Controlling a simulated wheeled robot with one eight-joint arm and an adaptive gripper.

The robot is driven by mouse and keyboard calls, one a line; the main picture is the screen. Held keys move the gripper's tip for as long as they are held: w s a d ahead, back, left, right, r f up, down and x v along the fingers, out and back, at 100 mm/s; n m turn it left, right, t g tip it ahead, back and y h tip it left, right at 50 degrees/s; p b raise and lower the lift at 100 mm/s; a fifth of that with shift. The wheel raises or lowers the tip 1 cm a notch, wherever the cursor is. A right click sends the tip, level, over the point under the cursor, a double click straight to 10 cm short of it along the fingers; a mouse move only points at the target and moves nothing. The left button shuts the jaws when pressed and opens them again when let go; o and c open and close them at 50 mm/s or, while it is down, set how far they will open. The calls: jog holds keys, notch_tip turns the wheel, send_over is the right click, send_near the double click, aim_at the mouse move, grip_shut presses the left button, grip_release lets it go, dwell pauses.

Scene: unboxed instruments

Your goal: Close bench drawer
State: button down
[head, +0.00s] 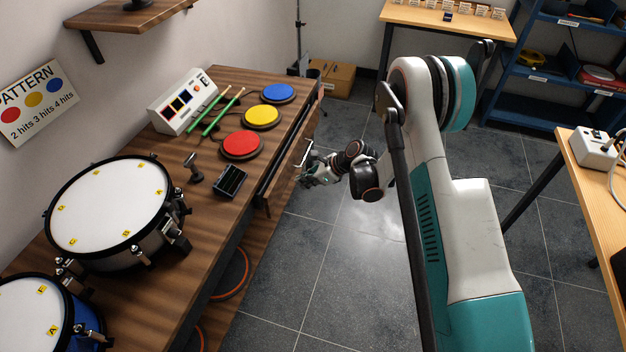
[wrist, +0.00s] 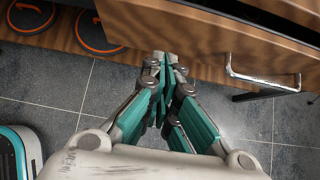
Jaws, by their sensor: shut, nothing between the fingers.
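The bench drawer's wooden front (wrist: 195,35) crosses the top of the wrist view, with a pale metal bar handle (wrist: 262,76) at its right. A dark gap behind the top edge of the front shows the drawer stands open. In the head view the drawer front (head: 289,165) juts out from the right side of the wooden bench (head: 215,165). My gripper (wrist: 166,60) is shut and empty, its fingertips near the lower edge of the front, left of the handle. I cannot tell if they touch it. In the head view my gripper (head: 306,174) is beside the drawer, partly hidden by its own links.
Drums (head: 110,205), coloured pads (head: 241,145) and a white box (head: 181,101) stand on the bench. Round orange-ringed pads (wrist: 97,32) lie on the shelf below. Grey tiled floor (head: 330,255) is clear beside the bench. Another table (head: 600,175) stands at right.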

aim_at(279, 180)
jog(key=shift+w+a+f+b, duration=0.25)
jog(key=shift+w+a+b, duration=0.1)
jog(key=shift+a, duration=0.55)
jog(key=shift+w+a+f+b, duration=0.3)
jog(key=shift+a, duration=0.55)
jog(key=shift+w+a+f+b, duration=0.25)
jog(key=shift+w+a+b, duration=0.1)
jog(key=shift+a, duration=0.55)
jog(key=shift+w+a, duration=0.25)
jog(key=shift+a, duration=0.4)
jog(key=shift+w+a, duration=0.2)
jog(key=shift+a, duration=0.45)
